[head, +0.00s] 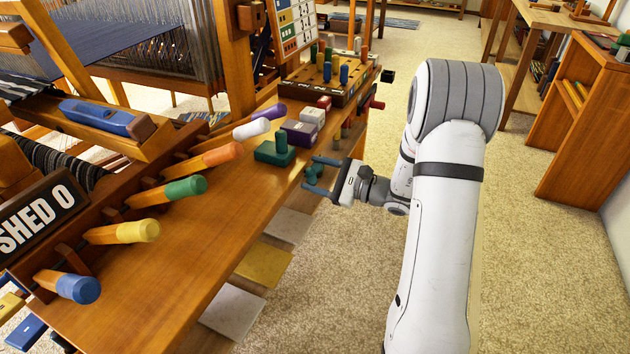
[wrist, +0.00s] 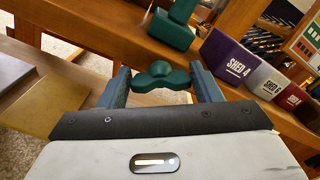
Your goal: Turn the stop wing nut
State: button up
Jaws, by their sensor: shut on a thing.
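The dark green wing nut (wrist: 161,77) sits between the two fingers of my gripper (wrist: 159,82) in the wrist view, with its rounded hub in the middle and a lobe toward each finger. In the head view the wing nut (head: 313,172) shows small at the right edge of the wooden bench, beside the green block with an upright peg (head: 276,150). My gripper (head: 320,175) reaches it from the right and is shut on it. What lies behind the wing nut is hidden.
Coloured lever handles, such as the green one (head: 186,188), line the bench's left side. Purple (head: 299,132), white (head: 312,116) and red blocks stand behind the green block. A peg rack (head: 330,85) is farther back. Carpeted floor is open right of the bench.

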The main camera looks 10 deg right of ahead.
jog(key=shift+d+f+n+b, duration=0.1)
jog(key=shift+d+n+b, duration=0.05)
jog(key=shift+n+b, duration=0.35)
dwell(0.3)
jog(key=o, duration=1)
jog(key=p+v, duration=0.2)
jog(key=v, duration=0.5)
jog(key=shift+s+d, duration=0.25)
